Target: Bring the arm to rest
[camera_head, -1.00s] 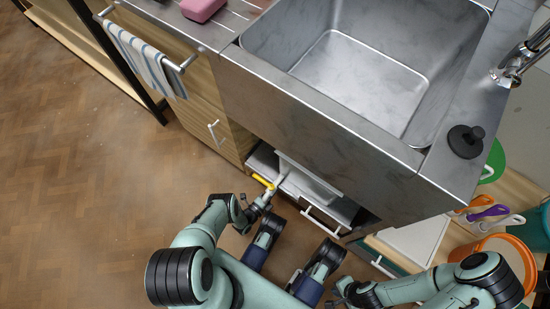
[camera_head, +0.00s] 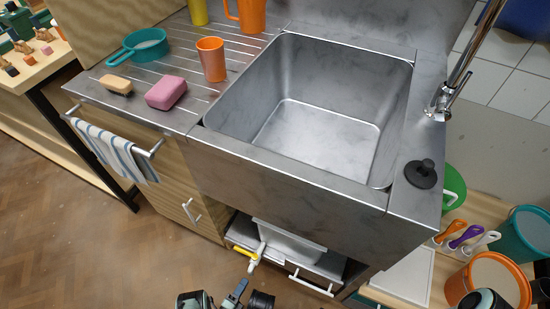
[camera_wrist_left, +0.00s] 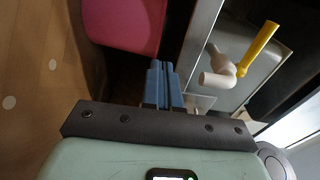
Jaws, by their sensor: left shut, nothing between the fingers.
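My left gripper (camera_head: 240,288) shows at the bottom edge of the head view, just below the open space under the sink; most of its arm is cut off. In the left wrist view its blue fingers (camera_wrist_left: 164,84) are together with nothing between them. A pale valve with a yellow handle (camera_head: 247,253) sticks out from under the sink. It also shows in the left wrist view (camera_wrist_left: 225,69), to the right of the fingers and apart from them. My right gripper is out of view.
The steel sink (camera_head: 315,125) is empty. A pink block (camera_head: 166,92), orange cup (camera_head: 211,60) and teal pan (camera_head: 145,45) stand on the drainboard. A striped towel (camera_head: 115,152) hangs in front. An orange bucket (camera_head: 490,280) is at right. Floor at lower left is clear.

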